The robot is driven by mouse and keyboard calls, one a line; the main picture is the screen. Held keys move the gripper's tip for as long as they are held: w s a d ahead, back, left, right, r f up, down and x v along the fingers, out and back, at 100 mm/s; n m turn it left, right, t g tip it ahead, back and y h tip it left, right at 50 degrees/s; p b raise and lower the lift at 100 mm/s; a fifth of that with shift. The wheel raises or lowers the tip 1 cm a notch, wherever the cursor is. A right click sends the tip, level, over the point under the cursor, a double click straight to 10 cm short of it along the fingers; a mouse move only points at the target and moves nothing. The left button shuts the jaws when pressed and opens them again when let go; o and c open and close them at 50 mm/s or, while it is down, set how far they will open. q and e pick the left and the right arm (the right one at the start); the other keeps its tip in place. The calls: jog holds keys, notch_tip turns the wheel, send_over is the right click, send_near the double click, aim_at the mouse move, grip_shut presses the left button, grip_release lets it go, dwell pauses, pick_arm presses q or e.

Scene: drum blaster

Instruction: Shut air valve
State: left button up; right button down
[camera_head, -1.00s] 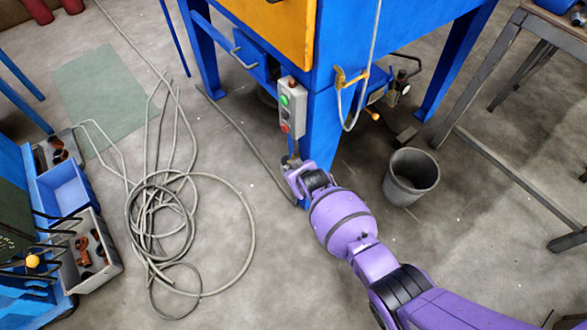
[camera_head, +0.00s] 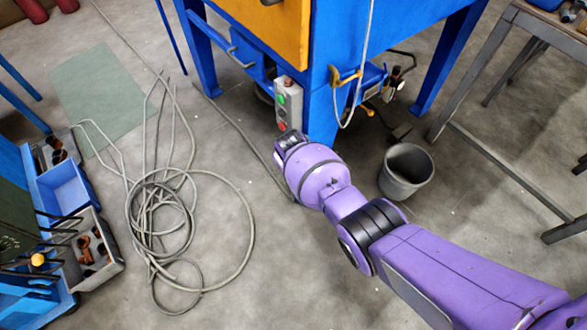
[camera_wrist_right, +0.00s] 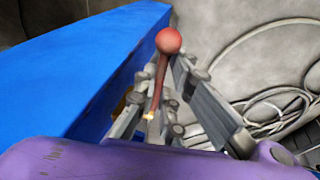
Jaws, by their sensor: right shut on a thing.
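A lever with a red ball knob (camera_wrist_right: 168,41) and a reddish shaft shows in the right wrist view, beside a blue post (camera_wrist_right: 85,65). I take it to be the air valve handle. My right gripper (camera_wrist_right: 164,78) has its grey fingers on both sides of the shaft and is shut on it, with the knob showing beyond the fingertips. In the head view my right gripper (camera_head: 288,142) is at the lower end of the grey control box (camera_head: 288,105), by the blue machine leg. The lever and fingertips are mostly hidden there. My left gripper is not in view.
The blue blasting machine (camera_head: 322,85) stands close in front of my right arm. A grey bucket (camera_head: 406,172) stands right of the arm. A coiled hose (camera_head: 250,225) lies on the floor at left, with blue and grey bins (camera_head: 65,187) beyond it. A metal table (camera_head: 500,40) stands at right.

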jog(key=shift+d+f, duration=0.15)
jog(key=shift+d, duration=0.35)
jog(key=c, duration=1.9)
grip_release()
jog(key=shift+s, duration=0.1)
jog(key=shift+a, duration=0.2)
jog(key=shift+a+r, duration=0.1)
jog(key=shift+r, duration=0.3)
jog(key=v, duration=1.1)
jog(key=shift+s+r, duration=0.1)
jog(key=shift+s, duration=0.05)
jog(key=shift+c, duration=0.2)
